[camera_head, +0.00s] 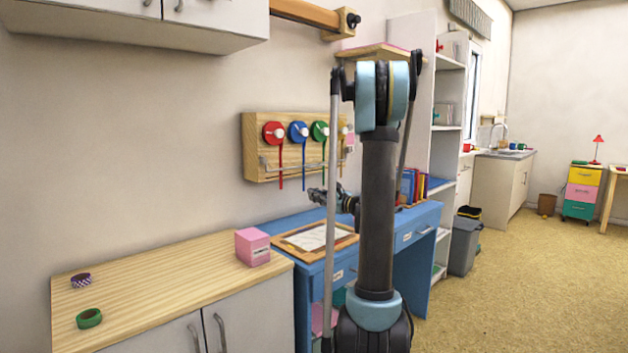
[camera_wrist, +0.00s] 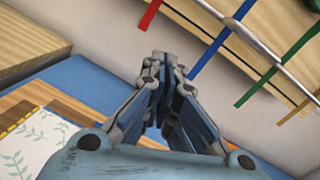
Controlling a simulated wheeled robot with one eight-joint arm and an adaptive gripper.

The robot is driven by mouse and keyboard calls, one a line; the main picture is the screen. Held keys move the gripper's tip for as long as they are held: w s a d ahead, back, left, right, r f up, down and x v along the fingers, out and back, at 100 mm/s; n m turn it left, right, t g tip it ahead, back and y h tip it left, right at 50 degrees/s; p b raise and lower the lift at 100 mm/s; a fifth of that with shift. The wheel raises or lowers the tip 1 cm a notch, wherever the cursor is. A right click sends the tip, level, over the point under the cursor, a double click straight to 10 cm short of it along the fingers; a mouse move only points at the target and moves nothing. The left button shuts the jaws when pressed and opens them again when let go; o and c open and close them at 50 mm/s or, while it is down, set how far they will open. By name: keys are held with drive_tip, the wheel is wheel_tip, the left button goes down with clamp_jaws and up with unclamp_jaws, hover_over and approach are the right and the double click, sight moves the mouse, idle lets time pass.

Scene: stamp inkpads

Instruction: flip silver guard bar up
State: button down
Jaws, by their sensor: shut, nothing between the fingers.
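The silver guard bar (camera_head: 300,166) runs across the lower front of the wooden wall board (camera_head: 250,150), in front of the hanging coloured strips. In the wrist view the silver bar (camera_wrist: 262,45) crosses the upper right at a slant, above and right of my fingertips. My gripper (camera_head: 316,195) is below the board, over the blue desk; my arm hides part of the scene to its right. In the wrist view my gripper (camera_wrist: 162,60) is shut and empty, its fingertips together and apart from the bar.
Red (camera_head: 273,133), blue (camera_head: 298,131) and green (camera_head: 319,131) round dials sit on the board. A blue desk (camera_head: 415,215) below holds a framed picture (camera_head: 300,240). A pink box (camera_head: 252,247) stands on the wooden cabinet top (camera_head: 170,285) at left.

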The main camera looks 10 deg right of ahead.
drive_tip(key=w+d+m+t, duration=0.3)
drive_tip(key=w+d+m, duration=0.1)
drive_tip(key=d+m, duration=0.1)
drive_tip(key=shift+w+d, duration=0.4)
drive_tip(key=shift+d, duration=0.1)
drive_tip(key=shift+a, duration=0.1)
drive_tip(key=x, duration=1)
drive_tip(key=shift+s+d+r, duration=0.25)
drive_tip(key=shift+s+r, duration=0.05)
drive_tip(key=shift+r, duration=0.25)
drive_tip(key=shift+s+d+r, duration=0.25)
drive_tip(key=shift+d+r, duration=0.05)
drive_tip(key=shift+r, duration=0.25)
drive_tip(key=shift+s+d+r, duration=0.25)
drive_tip(key=shift+s+r, duration=0.05)
drive_tip(key=shift+r, duration=0.25)
drive_tip(key=shift+a, duration=0.1)
drive_tip(key=shift+s+d+r+h, duration=0.1)
drive_tip(key=shift+d+h, duration=0.2)
